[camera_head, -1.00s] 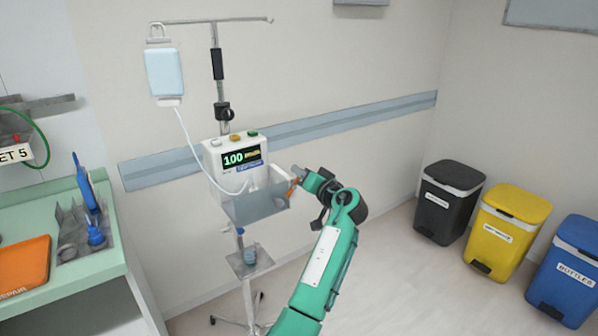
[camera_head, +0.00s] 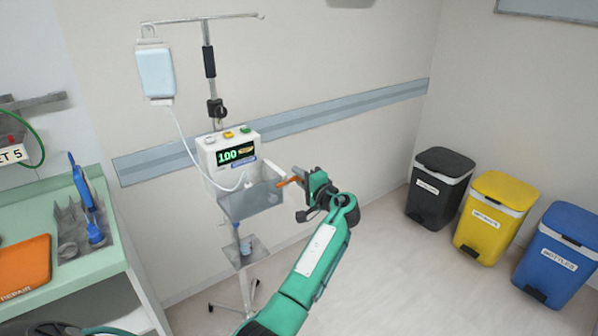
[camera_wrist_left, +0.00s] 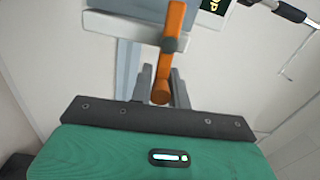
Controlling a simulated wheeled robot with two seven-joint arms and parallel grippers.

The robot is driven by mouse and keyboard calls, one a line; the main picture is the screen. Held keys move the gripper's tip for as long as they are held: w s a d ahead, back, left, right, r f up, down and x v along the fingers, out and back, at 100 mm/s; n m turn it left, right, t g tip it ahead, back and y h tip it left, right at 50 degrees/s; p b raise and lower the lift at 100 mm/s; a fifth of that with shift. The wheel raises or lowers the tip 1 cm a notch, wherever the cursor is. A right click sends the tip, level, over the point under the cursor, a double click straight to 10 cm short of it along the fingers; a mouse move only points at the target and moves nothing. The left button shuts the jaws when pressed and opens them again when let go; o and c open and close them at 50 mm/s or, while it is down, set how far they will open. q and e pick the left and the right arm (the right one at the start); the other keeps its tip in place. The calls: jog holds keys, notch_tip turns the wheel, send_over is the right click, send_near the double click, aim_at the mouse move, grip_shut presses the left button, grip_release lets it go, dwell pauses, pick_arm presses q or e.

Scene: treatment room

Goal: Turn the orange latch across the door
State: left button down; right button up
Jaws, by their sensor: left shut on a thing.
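The orange latch (camera_head: 286,182) sticks out at the right of the grey, see-through door (camera_head: 245,203) on the front of the white pump (camera_head: 208,152). It lies nearly level, tilted slightly, with its free end toward my gripper. My left gripper (camera_head: 299,177) is shut on the latch's outer end, just right of the door. In the left wrist view the orange latch (camera_wrist_left: 172,40) runs down between the dark fingers of my left gripper (camera_wrist_left: 161,82), its round end low between them. My fingers partly hide the grip in the head view.
The pump hangs on a drip stand with a fluid bag (camera_head: 156,74) and tube. A green counter (camera_head: 95,262) with tools and an orange case stands at left. Black, yellow and blue bins stand at right. The floor between stand and bins is open.

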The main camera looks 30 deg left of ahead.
pick_arm(q)
jog(key=shift+f+m, duration=0.15)
jog(key=shift+m, duration=0.25)
pick_arm(e)
jog(key=shift+s, duration=0.35)
pick_arm(q)
jog(key=c, duration=1.4)
grip_release()
jog(key=shift+f, duration=0.1)
jog(key=shift+o, duration=0.2)
jog(key=shift+d, duration=0.1)
